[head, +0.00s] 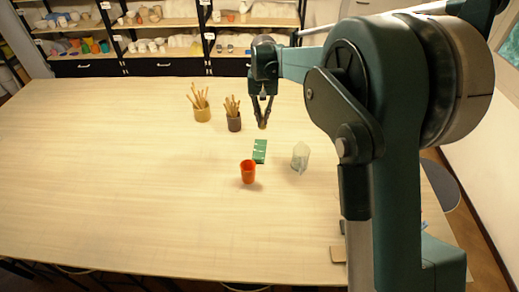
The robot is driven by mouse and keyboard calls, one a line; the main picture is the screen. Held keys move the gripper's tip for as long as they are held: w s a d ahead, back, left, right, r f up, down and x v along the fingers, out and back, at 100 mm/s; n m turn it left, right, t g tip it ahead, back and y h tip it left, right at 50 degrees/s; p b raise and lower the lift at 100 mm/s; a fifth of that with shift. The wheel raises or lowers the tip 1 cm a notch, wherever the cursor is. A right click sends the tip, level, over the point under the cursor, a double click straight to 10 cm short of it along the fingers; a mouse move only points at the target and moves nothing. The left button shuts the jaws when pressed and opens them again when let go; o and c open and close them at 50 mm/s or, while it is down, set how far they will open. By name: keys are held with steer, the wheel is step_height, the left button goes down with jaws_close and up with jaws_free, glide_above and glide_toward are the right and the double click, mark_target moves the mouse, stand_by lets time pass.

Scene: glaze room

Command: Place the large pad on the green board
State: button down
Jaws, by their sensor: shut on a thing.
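My gripper (263,119) hangs above the far middle of the table, fingers pointing down. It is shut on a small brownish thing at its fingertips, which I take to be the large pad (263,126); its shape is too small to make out. The green board (260,151) lies flat on the table with white marks on it. It is a little nearer than the gripper and just below it in the picture. I cannot tell the gripper's exact height above the table.
An orange cup (248,172) stands just in front of the board, and a clear jug (300,157) stands to its right. A dark pot of wooden tools (234,120) is left of my gripper, with a yellow pot (202,110) beyond. The table's left side is clear.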

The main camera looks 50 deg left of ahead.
steer(key=shift+s+a+f, duration=0.15)
steer(key=shift+a+f, duration=0.15)
steer(key=shift+f, duration=0.2)
steer(key=shift+s+a+f, duration=0.15)
steer(key=shift+a+f, duration=0.15)
steer(key=shift+f, duration=1.7)
glide_above(259, 150)
steer(key=shift+d+f+p, duration=0.1)
steer(key=shift+f+p, duration=0.2)
steer(key=shift+f, duration=2.85)
steer(key=shift+f, duration=0.1)
steer(key=shift+f, duration=1.75)
steer(key=shift+f, duration=0.15)
steer(key=c, duration=2.5)
jaws_free()
